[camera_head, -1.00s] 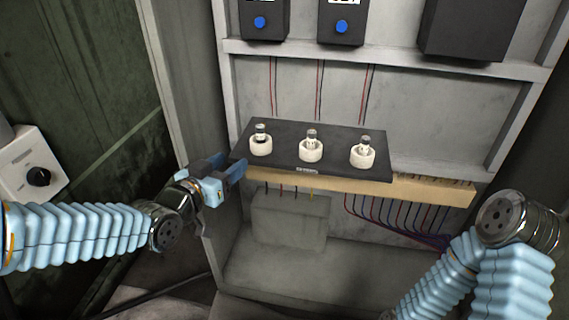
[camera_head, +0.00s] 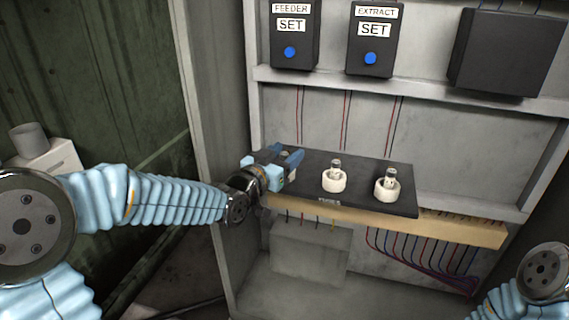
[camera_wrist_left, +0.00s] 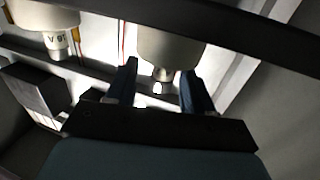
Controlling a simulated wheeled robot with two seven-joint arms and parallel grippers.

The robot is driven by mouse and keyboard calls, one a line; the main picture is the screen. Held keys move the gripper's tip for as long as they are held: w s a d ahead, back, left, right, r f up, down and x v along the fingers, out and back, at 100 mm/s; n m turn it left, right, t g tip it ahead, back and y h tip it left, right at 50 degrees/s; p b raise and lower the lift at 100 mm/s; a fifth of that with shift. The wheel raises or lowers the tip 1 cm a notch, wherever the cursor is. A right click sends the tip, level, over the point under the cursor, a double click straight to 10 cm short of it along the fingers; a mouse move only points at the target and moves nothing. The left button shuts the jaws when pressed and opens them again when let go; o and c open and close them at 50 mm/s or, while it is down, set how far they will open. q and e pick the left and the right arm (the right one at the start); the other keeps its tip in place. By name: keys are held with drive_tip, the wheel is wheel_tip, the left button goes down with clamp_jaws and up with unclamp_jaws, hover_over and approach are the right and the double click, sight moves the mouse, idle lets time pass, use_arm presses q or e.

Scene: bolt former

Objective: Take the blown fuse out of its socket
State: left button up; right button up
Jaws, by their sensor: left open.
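My left gripper (camera_head: 290,158) is open at the left end of the black fuse panel (camera_head: 310,199), around the left fuse, which it largely hides in the head view. In the left wrist view, the left fuse (camera_wrist_left: 163,74) stands out of its white socket (camera_wrist_left: 172,47), between the two open fingers (camera_wrist_left: 162,88). I cannot tell whether the fingers touch it. The middle fuse (camera_head: 336,167) and right fuse (camera_head: 390,175) are glass with metal caps and sit upright in white round sockets. My right gripper is out of view.
Above the panel are the FEEDER box (camera_head: 294,35), the EXTRACT box (camera_head: 375,40) and a plain dark box (camera_head: 505,52). Below the panel's wooden board (camera_head: 450,228) hang coloured wires (camera_head: 420,257). A grey cabinet wall (camera_head: 215,90) stands left of the panel.

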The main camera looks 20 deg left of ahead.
use_arm(q)
drive_tip(key=shift+w+d, duration=0.15)
drive_tip(key=shift+w, duration=0.55)
clamp_jaws()
drive_tip(key=shift+r, duration=0.15)
